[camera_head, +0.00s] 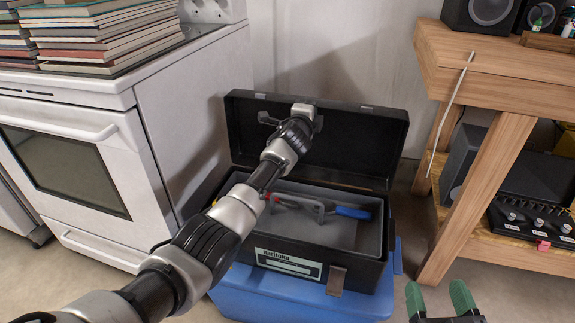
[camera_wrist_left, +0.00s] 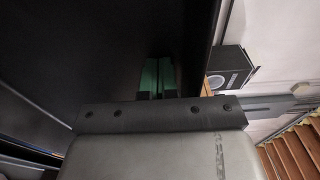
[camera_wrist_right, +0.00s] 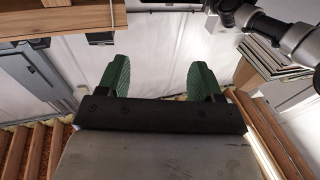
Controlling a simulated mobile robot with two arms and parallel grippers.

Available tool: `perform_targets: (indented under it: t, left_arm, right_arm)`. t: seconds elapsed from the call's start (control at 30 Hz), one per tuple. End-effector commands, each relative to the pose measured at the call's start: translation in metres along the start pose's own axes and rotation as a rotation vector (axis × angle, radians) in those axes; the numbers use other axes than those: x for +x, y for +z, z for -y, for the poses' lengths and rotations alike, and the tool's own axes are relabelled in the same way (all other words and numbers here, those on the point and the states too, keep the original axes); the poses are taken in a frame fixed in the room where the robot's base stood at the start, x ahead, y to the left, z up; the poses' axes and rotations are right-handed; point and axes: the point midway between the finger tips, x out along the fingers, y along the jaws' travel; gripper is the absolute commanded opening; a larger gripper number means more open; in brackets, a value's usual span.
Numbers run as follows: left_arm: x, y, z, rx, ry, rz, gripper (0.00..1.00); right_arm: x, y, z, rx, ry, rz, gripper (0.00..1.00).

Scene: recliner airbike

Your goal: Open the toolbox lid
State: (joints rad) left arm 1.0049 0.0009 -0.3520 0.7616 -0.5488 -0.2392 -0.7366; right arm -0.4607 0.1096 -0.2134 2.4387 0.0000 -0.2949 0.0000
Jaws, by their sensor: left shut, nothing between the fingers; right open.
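The black toolbox (camera_head: 312,250) sits on a blue bin (camera_head: 300,297) with its lid (camera_head: 350,138) raised to about upright, leaning toward the wall. Inside is a grey tray (camera_head: 345,228) holding a tool with a blue handle (camera_head: 352,213). My left arm reaches over the toolbox to the lid's inner face; its fingertips are hidden in the head view. In the left wrist view the green fingers of my left gripper (camera_wrist_left: 157,76) are together, empty, against the dark lid. My right gripper (camera_head: 437,300) is open and empty at the lower right; it also shows in the right wrist view (camera_wrist_right: 160,80).
A white stove (camera_head: 80,160) with stacked books (camera_head: 95,30) stands left of the toolbox. A wooden workbench (camera_head: 490,85) with speakers and a lower shelf stands at the right. A wall is close behind the lid. Floor is free at the lower right.

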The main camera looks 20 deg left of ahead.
Motion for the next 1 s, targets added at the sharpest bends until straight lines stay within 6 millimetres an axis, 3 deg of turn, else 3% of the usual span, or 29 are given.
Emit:
perform_targets:
  t: [0.47, 1.0]
  left_arm:
    - [0.007, -0.001, -0.002, 0.000, -0.002, -0.001, 0.00]
    - [0.014, 0.000, -0.003, 0.000, -0.001, -0.001, 0.00]
  right_arm:
    - [-0.002, -0.033, 0.006, 0.008, -0.015, -0.282, 0.66]
    - [-0.018, -0.067, 0.011, 0.021, -0.029, -0.594, 0.66]
